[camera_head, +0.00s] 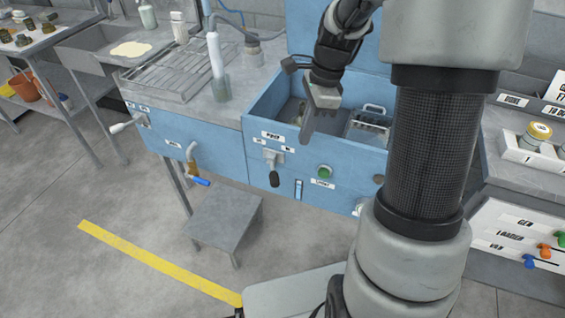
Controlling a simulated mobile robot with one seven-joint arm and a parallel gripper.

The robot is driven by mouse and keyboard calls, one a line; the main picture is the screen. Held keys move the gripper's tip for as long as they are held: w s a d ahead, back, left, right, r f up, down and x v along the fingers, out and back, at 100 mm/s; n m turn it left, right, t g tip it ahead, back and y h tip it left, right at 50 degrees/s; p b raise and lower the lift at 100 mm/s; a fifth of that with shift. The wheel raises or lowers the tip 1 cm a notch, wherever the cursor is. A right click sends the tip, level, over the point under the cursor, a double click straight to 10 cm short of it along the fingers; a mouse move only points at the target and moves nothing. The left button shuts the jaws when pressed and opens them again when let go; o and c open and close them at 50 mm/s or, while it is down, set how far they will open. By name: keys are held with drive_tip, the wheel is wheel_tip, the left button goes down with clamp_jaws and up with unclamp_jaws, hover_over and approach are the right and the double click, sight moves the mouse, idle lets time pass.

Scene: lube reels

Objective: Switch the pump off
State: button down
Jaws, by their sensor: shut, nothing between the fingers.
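The pump switch (273,160) is on the front of the blue cabinet (350,160), under a white label that seems to read PUMP (272,135). It is a grey lever with a dark knob (275,179) hanging down. Small labels flank it on the left and right; their words are too small to read surely. My gripper (306,138) is shut and empty, pointing down at the cabinet's front edge, above and to the right of the switch and apart from the knob.
A green button (325,171) sits right of the switch. An open bin with a wire rack (370,122) lies behind the panel's edge. My arm hides the cabinet's right part.

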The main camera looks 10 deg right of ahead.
drive_tip(key=b, duration=0.2)
approach(273, 171)
drive_tip(key=s+d+f, duration=0.3)
drive_tip(key=d+f, duration=0.1)
drive_tip(key=a+f, duration=0.1)
drive_tip(key=w+a+f+b, duration=0.1)
drive_tip(key=a, duration=0.1)
drive_tip(key=shift+a+f, duration=0.15)
drive_tip(key=shift+f, duration=0.1)
